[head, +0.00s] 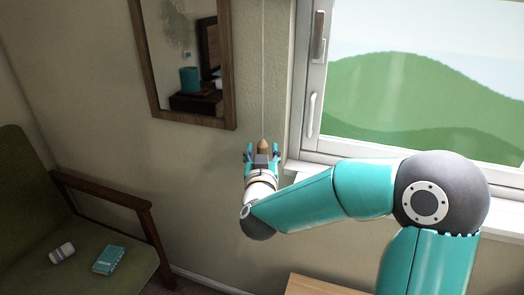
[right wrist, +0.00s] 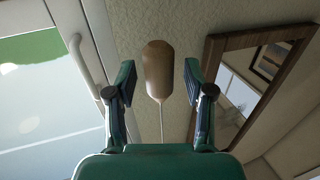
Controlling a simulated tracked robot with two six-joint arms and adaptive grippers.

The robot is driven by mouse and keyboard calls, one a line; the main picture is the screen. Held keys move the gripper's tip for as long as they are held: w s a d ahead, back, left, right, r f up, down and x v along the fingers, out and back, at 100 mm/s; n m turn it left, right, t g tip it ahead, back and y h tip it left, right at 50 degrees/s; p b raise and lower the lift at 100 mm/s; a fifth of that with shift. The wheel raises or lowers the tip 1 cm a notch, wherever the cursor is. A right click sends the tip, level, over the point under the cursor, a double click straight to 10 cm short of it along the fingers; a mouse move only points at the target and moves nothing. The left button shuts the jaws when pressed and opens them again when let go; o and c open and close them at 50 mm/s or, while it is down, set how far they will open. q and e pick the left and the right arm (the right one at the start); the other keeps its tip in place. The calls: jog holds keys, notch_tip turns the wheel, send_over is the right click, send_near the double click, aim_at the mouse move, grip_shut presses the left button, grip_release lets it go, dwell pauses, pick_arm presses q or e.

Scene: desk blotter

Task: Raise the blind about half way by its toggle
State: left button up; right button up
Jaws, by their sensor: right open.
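The toggle (head: 263,145) is a small tan wooden piece at the end of a thin pale cord (head: 263,80), which hangs along the wall left of the window. My right gripper (head: 262,154) is at the toggle, with its two fingers apart on either side. In the right wrist view the toggle (right wrist: 158,70) is between the open fingertips (right wrist: 158,82), with gaps on both sides, and the cord (right wrist: 163,125) runs from its lower end in that picture. The blind itself is not visible in either view. My left gripper is not in view.
A window (head: 420,90) with a white frame and handles is right of the cord. A wood-framed mirror (head: 229,70) hangs on the wall to its left. A green armchair (head: 30,215) holding two small items stands at left. A wooden surface (head: 320,286) is below.

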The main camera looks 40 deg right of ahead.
jog(key=v, duration=1.1)
jog(key=shift+s, duration=0.1)
